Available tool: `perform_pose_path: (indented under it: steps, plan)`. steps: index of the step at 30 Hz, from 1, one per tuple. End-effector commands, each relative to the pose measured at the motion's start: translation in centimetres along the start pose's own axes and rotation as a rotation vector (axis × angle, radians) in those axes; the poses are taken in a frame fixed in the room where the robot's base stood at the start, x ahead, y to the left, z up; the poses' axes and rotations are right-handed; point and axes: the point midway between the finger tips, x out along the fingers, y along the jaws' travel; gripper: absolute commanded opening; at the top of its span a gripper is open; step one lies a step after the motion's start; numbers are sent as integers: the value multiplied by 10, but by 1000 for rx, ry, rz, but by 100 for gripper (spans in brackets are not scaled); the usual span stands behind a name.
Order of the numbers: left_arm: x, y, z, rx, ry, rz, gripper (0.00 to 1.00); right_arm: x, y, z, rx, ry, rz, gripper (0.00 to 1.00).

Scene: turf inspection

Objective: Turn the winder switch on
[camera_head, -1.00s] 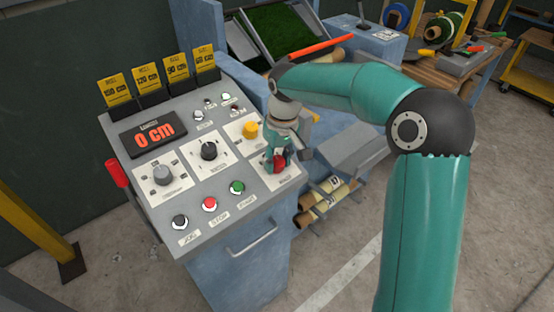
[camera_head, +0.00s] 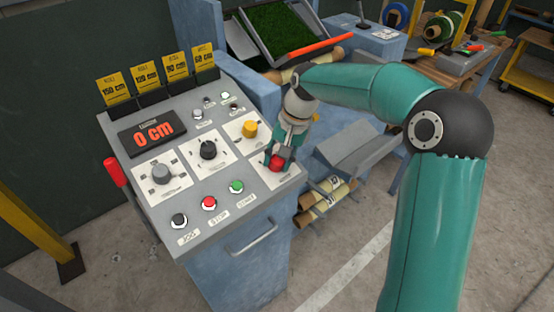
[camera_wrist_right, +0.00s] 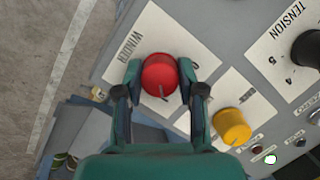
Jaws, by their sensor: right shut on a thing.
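The winder switch is a round red knob (camera_wrist_right: 160,76) with a dark pointer line, on a white plate lettered WINDER (camera_wrist_right: 128,48). In the head view the red knob (camera_head: 277,163) sits at the right side of the grey control panel. My right gripper (camera_head: 279,158) reaches down over it. In the wrist view the fingers of my right gripper (camera_wrist_right: 160,84) stand on either side of the knob and are shut on it. The pointer line is seen toward the lower part of the knob. My left gripper is not in view.
A yellow knob (camera_head: 250,129) is close behind the red one. A black knob (camera_head: 208,150), a grey knob (camera_head: 160,174) and a green button (camera_head: 236,187) are also on the panel. The display (camera_head: 152,133) reads 0 cm. A red lever (camera_head: 115,172) stands at the panel's left.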

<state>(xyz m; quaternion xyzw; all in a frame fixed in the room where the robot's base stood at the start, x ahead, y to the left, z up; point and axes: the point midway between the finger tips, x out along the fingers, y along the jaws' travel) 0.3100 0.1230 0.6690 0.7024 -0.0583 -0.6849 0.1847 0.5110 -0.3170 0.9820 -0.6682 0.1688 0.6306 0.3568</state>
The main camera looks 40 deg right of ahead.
Motion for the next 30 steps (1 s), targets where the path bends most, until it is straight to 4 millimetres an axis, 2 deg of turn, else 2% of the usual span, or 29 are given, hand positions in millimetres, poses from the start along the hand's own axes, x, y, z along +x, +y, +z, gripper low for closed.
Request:
perform_pose_path:
  steps: [16, 17, 21, 30]
  plan:
    - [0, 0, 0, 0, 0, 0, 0, -1, 0, -1, 30, 4, -10, 4]
    - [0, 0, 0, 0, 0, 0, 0, -1, 0, -1, 30, 4, -10, 42]
    - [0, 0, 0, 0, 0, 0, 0, -1, 0, -1, 29, 3, -9, 64]
    - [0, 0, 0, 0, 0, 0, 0, -1, 0, 0, 27, 1, -8, 64]
